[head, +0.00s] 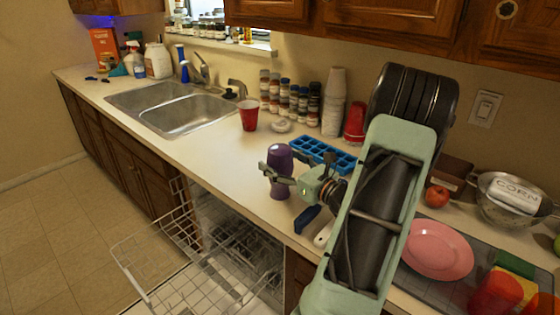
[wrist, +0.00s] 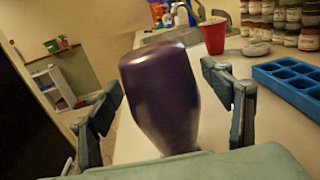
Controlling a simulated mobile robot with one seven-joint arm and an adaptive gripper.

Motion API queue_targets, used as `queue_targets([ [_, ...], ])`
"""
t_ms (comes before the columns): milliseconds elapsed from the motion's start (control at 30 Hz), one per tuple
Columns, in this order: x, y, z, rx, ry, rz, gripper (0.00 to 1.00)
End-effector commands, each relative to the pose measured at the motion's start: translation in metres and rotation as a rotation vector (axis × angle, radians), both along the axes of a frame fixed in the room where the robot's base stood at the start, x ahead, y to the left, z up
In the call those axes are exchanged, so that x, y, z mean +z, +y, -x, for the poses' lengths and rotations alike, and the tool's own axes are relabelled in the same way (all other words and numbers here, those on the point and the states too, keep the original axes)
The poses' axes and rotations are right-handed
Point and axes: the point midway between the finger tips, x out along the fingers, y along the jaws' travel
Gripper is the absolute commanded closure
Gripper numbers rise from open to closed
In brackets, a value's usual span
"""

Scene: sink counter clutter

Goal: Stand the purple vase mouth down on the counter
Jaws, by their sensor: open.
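The purple vase (head: 280,156) stands upright near the counter's front edge, in front of my gripper (head: 283,168). In the wrist view the vase (wrist: 160,90) shows a broad, closed, flat end on top and narrows downward, so its mouth end appears to be down. Its lowest part is hidden behind my gripper's body in that view. My gripper is open, with one finger on each side of the vase; gaps show between vase and fingers in the wrist view (wrist: 168,100). The counter (head: 215,150) is cream-coloured.
A blue ice tray (head: 323,155) lies behind and right of the vase. A red cup (head: 248,115) stands further left by the sink (head: 185,113). A dark-handled utensil (head: 307,219) lies near the front edge. An open dishwasher rack (head: 165,238) is below left.

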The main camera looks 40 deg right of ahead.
Motion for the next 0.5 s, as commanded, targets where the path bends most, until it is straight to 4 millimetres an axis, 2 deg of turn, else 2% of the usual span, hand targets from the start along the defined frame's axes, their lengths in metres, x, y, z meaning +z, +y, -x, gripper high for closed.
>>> queue_targets([
  [167, -0.001, 0.0, 0.002, -0.001, 0.003, -0.002, 0.27],
  [267, -0.001, 0.0, 0.011, -0.003, 0.002, -0.001, 0.27],
  [500, -0.001, 0.001, 0.059, -0.005, 0.003, -0.001, 0.27],
])
